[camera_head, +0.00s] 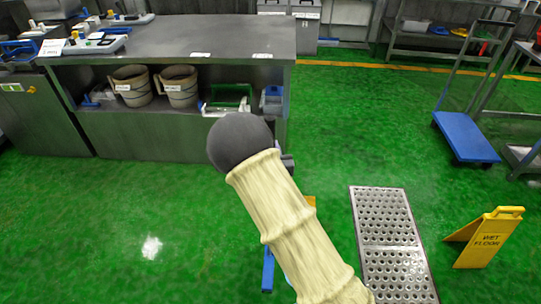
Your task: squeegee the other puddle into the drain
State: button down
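The drain is a perforated metal grate (388,238) set in the green floor at the lower right. My arm in its cream sleeve crosses the lower middle of the picture, left of the grate. My gripper cannot be made out; the arm hides what lies behind it. A blue piece (268,270) shows at the arm's left edge, possibly part of the squeegee. A small orange piece (310,201) shows at its right edge. A bright patch (151,248) on the floor at left may be a reflection or wet floor. I cannot clearly make out a puddle.
A metal workbench (210,36) with buckets (178,85) on its shelf stands at the upper left. A yellow wet-floor sign (487,238) stands right of the grate. A blue cart (466,138) is at the right. The floor at lower left is clear.

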jog(key=shift+r, duration=0.2)
jog(key=shift+d+f, duration=0.1)
jog(key=shift+f, duration=0.05)
jog(key=shift+f, duration=0.25)
jog(key=shift+w+f+b, duration=0.1)
jog(key=shift+f+b, duration=2.1)
jog(key=shift+f, duration=1.2)
jog(key=shift+f+b, duration=0.9)
jog(key=shift+f, duration=0.1)
